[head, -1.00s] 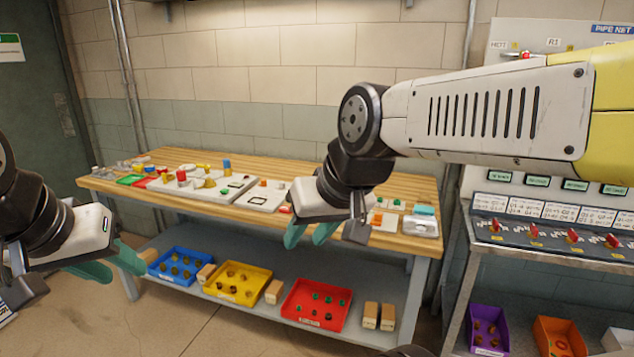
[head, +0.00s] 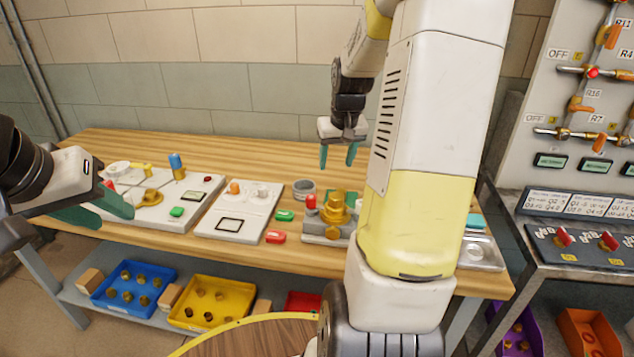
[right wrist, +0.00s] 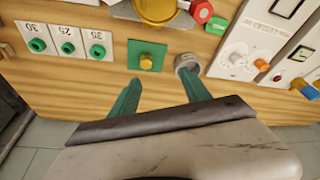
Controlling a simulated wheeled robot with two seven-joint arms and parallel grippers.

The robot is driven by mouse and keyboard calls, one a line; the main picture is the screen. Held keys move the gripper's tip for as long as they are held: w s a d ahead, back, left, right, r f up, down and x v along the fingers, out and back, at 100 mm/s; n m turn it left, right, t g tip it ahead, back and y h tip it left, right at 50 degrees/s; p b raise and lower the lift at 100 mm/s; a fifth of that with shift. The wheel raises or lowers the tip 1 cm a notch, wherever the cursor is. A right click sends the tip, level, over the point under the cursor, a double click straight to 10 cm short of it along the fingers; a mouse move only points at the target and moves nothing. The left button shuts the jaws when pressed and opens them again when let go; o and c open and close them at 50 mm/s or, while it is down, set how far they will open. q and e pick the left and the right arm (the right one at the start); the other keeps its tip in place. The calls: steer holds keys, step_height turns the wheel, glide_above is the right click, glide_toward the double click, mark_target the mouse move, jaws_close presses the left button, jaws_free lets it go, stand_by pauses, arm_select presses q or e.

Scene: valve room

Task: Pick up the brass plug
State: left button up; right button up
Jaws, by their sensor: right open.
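In the right wrist view a small brass plug (right wrist: 146,62) sits on a green square plate (right wrist: 136,49) on the wooden bench. The plate partly shows in the head view (head: 355,195), behind a brass fitting on a grey base (head: 334,207); I cannot make out the plug there. My right gripper (head: 338,155) is open and empty above the back of the bench. In its wrist view the fingertips (right wrist: 160,82) are apart, short of the plug. My left gripper (head: 112,213) is open and empty at the bench's left front.
A grey ring-shaped cup (right wrist: 187,63) is close beside the green plate. White panels (head: 238,210) with small parts cover the bench's middle. My right arm hides part of the bench's right side.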

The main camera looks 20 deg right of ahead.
glide_toward(341, 190)
steer(key=shift+g, duration=0.3)
steer(key=x, duration=0.8)
steer(key=shift+w+d+f, duration=0.1)
steer(key=shift+w+f, duration=0.15)
steer(key=shift+w, duration=0.1)
steer(key=shift+c, duration=0.4)
jaws_close()
